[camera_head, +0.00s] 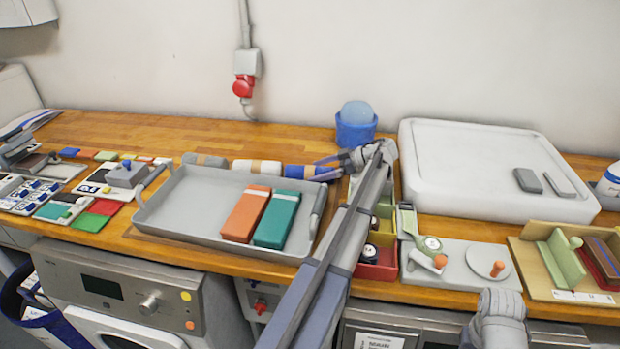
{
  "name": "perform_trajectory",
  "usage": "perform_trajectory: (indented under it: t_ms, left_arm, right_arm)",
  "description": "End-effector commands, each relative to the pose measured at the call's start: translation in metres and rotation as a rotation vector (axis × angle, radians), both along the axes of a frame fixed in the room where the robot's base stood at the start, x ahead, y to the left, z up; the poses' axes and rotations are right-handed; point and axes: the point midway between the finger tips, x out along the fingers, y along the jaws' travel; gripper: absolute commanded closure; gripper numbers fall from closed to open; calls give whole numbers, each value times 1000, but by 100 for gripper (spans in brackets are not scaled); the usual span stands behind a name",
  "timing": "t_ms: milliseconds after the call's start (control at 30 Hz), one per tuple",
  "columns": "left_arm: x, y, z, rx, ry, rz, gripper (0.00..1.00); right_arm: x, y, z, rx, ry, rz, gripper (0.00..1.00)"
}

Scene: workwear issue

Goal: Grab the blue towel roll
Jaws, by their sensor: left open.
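The blue towel roll (299,171) lies on the wooden counter behind the grey tray, at the right end of a row of rolls. It has a tan band, and its right end is partly hidden by my left gripper. My left gripper (325,169) is open, with its fingers pointing left at the right end of the blue roll. The fingers overlap that end in the view; I cannot tell whether they touch it. A grey part of my right arm shows at the lower right, but its fingers are not visible.
A white roll (243,166) with a tan band and a grey roll (204,160) lie to the left. The grey tray (190,205) in front holds an orange box (246,213) and a green box (277,220). A blue tub (355,133) stands behind my gripper, with a large white tray (460,160) to the right.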

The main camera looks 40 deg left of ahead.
Motion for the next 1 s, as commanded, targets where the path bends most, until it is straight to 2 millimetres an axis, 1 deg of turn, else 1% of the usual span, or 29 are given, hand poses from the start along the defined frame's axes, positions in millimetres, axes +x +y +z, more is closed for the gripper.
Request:
perform_trajectory:
  t_ms: [33, 133, 333, 1000]
  left_arm:
    - [-4, 6, -7, 0, -1, 0, 0]
    - [-8, 12, -9, 0, 0, 0, 0]
    - [-7, 13, -7, 0, 0, -1, 0]
    - [-7, 13, -8, 0, 0, -1, 75]
  right_arm:
    - [0, 0, -7, 0, 0, 0, 50]
    - [0, 0, -9, 0, 0, 0, 50]
    - [0, 0, -8, 0, 0, 0, 50]
    - [0, 0, -8, 0, 0, 0, 50]
